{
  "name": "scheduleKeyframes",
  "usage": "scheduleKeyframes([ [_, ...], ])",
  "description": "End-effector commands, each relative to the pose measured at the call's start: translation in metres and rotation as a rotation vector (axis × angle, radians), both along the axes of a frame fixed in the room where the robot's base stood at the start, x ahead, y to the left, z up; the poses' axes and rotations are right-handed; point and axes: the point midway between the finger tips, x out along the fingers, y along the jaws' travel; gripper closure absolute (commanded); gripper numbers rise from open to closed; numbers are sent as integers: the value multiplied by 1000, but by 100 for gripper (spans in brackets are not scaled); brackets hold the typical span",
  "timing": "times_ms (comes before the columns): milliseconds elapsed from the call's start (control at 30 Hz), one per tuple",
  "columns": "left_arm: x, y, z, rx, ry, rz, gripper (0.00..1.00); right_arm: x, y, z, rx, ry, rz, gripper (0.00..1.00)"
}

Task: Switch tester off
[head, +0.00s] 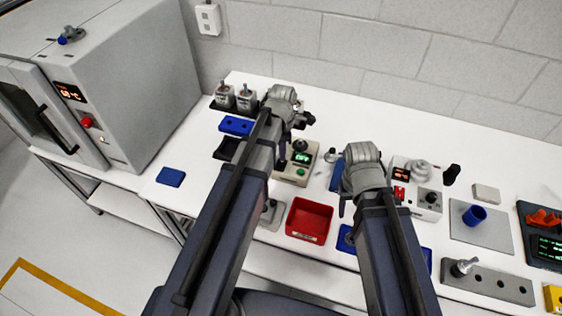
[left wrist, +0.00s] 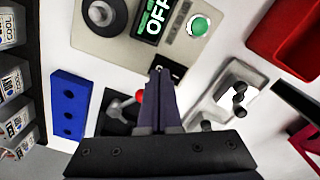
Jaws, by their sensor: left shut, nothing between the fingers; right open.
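The tester (head: 290,174) is a beige box on the bench, partly hidden behind my left arm in the head view. In the left wrist view the tester (left wrist: 205,38) shows a green-lit display (left wrist: 153,18) reading "OFF", a round green button (left wrist: 199,26), a dark knob (left wrist: 100,12) and a black switch (left wrist: 170,68) at its near edge. My left gripper (left wrist: 162,75) is shut and empty, its tips at that switch; I cannot tell whether they touch. My right gripper (head: 338,185) is open, right of the tester, mostly hidden by its wrist.
A red bin (head: 309,221) stands close in front of the tester. Labelled bottles (head: 234,96) and a blue block (head: 236,126) are to the left, near an oven (head: 140,75). A second instrument (head: 425,200) and grey plates are to the right. The bench's back strip is clear.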

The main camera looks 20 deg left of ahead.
Motion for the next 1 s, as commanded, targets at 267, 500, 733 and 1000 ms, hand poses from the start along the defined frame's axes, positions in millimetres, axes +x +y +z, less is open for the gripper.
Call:
scheduleKeyframes([
  [267,0,0,26,0,0,0,100,0,0,26,0,0,1,50],
  [500,0,0,45,0,0,0,100,0,0,45,0,0,2,50],
  [733,0,0,58,0,0,0,100,0,0,58,0,0,2,50],
  [1000,0,0,57,0,0,0,100,0,0,57,0,0,2,50],
])
